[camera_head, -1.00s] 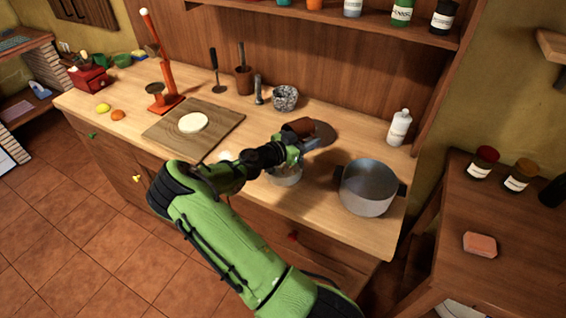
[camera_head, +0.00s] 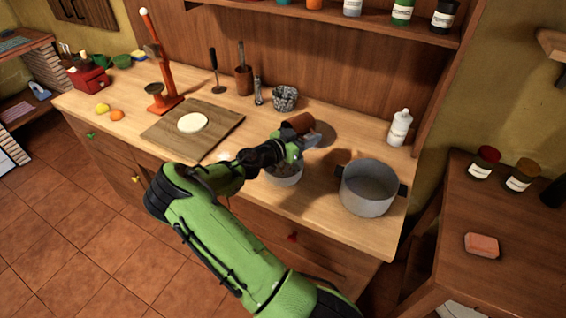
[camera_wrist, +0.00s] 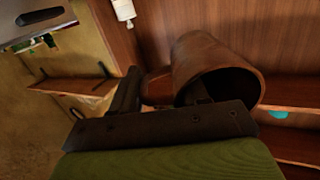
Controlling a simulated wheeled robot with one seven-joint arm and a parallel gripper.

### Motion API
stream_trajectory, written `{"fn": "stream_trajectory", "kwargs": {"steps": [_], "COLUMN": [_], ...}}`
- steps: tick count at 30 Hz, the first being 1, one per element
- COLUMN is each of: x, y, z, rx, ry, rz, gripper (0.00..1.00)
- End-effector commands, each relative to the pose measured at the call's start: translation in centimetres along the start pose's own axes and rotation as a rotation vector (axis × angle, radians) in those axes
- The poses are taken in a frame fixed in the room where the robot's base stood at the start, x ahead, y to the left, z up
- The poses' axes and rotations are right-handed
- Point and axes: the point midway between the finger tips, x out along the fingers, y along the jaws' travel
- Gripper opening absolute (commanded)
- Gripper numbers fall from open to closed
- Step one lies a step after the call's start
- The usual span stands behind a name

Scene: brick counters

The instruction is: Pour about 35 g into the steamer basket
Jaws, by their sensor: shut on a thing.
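My gripper (camera_head: 300,144) is shut on a brown cup (camera_head: 298,123) and holds it above the counter. In the wrist view the cup (camera_wrist: 205,65) lies tipped over on its side, with its round mouth facing the lower right. A dark finger (camera_wrist: 125,95) is at its handle. The inside of the cup is dark, so I cannot tell what it holds. A grey round vessel (camera_head: 286,178) stands on the counter just below my gripper, partly hidden by it. It looks like the steamer basket, but I cannot be sure. No falling stream is visible.
A large grey pot (camera_head: 367,195) stands close on the right. A speckled cup (camera_head: 285,98) stands behind. A wooden board (camera_head: 222,125) with a white disc (camera_head: 193,122) lies left. A white bottle (camera_head: 400,128) stands at the back right.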

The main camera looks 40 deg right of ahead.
Motion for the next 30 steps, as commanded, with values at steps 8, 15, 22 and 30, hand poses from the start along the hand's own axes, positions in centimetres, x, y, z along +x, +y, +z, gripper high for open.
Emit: {"fn": "stream_trajectory", "kwargs": {"steps": [8,15,22,30], "x": [-0.1,-0.1,-0.2,-0.3], "y": [0.0,0.0,-0.1,-0.1], "z": [-0.5,-0.8,-1.1,-1.2], "rx": [0.001,0.001,0.001,0.001], "ry": [0.019,0.033,0.046,0.063], "rz": [-0.001,-0.002,-0.002,-0.003], "gripper": [0.0,0.0,0.0,0.0]}}
